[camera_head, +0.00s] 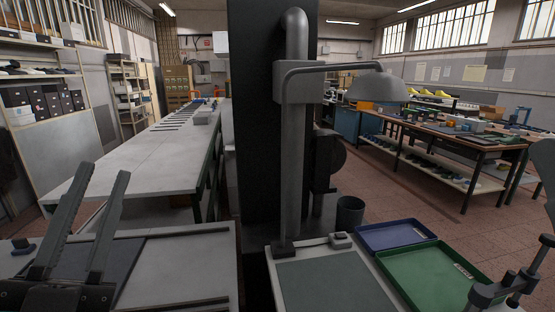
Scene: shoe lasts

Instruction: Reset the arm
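My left gripper (105,170) is at the lower left, with its two long dark fingers pointing up and apart. It is open, and nothing shows between the fingers. It is above the grey work surface (190,265) with the dark panel, touching nothing that I can see. No shoe last is held.
A dark column with a grey lamp (378,87) stands in the middle. A green tray (436,275) and a blue tray (396,233) lie at right near a dark cup (350,213). A long pale table (150,150) stretches back left. Dark metal hardware (512,285) stands at lower right.

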